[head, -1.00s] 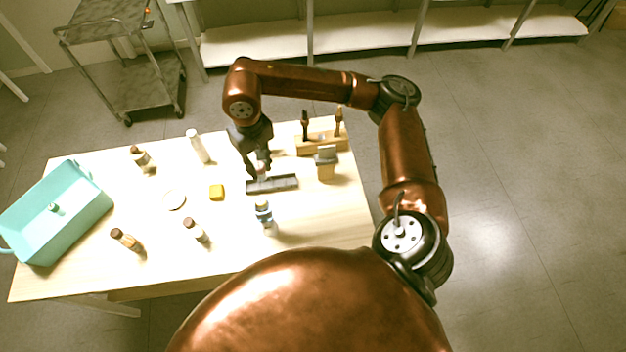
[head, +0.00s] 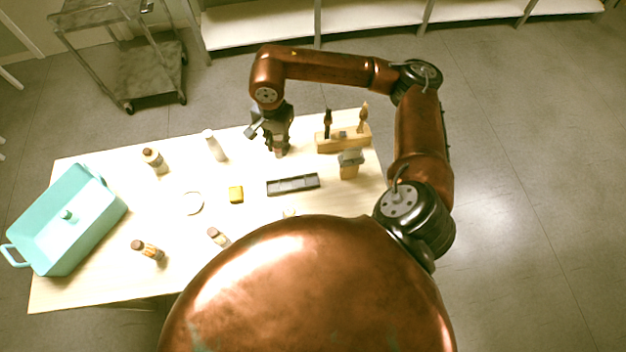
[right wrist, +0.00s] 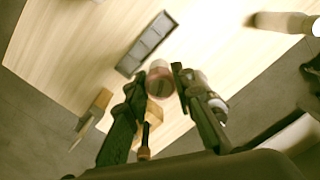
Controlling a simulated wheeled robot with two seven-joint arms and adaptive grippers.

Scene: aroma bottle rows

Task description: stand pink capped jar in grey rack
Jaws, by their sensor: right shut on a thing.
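The pink capped jar (right wrist: 160,82) is between the fingertips of my right gripper (right wrist: 156,84) in the right wrist view. The fingers are shut on it. In the head view my right gripper (head: 275,146) is over the back of the table, behind and slightly left of the rack; the jar is small and mostly hidden there. The grey rack (head: 293,184) is a long, low, dark grey strip lying on the table, apart from the jar. It also shows in the right wrist view (right wrist: 147,44), and I see nothing standing in it. My left gripper is not in view.
A wooden holder (head: 345,140) with upright tools stands right of the gripper, with a small block-like object (head: 350,164) before it. A white bottle (head: 215,146) stands left. A yellow block (head: 236,194), white ring (head: 193,203), brown-capped bottles (head: 155,160) and teal bin (head: 68,222) lie farther left.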

